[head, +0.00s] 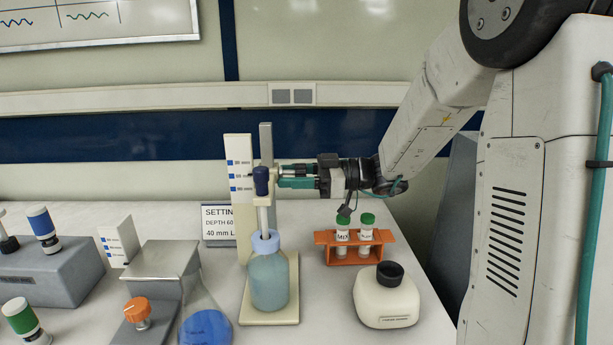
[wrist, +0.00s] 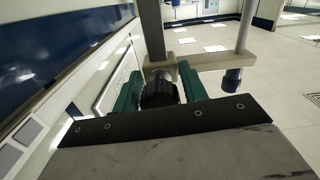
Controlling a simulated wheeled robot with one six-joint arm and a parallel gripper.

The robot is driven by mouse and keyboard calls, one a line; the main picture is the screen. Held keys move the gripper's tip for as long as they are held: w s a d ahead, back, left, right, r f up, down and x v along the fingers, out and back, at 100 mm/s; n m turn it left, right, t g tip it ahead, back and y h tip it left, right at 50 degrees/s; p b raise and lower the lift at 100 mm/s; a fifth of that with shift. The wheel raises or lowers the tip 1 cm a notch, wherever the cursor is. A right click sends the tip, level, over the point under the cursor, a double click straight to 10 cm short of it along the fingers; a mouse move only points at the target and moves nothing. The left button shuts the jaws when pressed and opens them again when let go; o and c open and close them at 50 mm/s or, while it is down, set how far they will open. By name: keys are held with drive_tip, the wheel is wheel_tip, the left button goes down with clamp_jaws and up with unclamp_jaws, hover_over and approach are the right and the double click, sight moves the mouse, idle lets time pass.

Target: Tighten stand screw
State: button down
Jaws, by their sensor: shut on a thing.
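The stand has a grey upright post (head: 266,143), a cream base plate (head: 289,309) and a pale scale board (head: 238,165) with blue marks. A pale clamp arm (wrist: 213,62) crosses the post in the wrist view. My gripper (head: 283,176) reaches in from the right, level with the clamp. Its green jaws (wrist: 160,90) are shut on the black stand screw (wrist: 160,92), a round knob at the clamp. The jaws hide the screw in the head view. A dark-blue-topped probe (head: 261,182) stands upright in front of the post, above a bottle of blue-green liquid (head: 269,283).
An orange rack (head: 340,252) with two green-capped vials and a cream black-capped bottle (head: 386,300) stand below my arm. A settings card (head: 219,224) is behind the stand. A flask of blue liquid (head: 206,325) and grey devices (head: 52,273) stand to the left.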

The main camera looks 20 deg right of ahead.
drive_tip(key=c, duration=1)
unclamp_jaws()
drive_tip(key=shift+w, duration=0.1)
drive_tip(key=shift+d, duration=0.1)
drive_tip(key=v, duration=0.7)
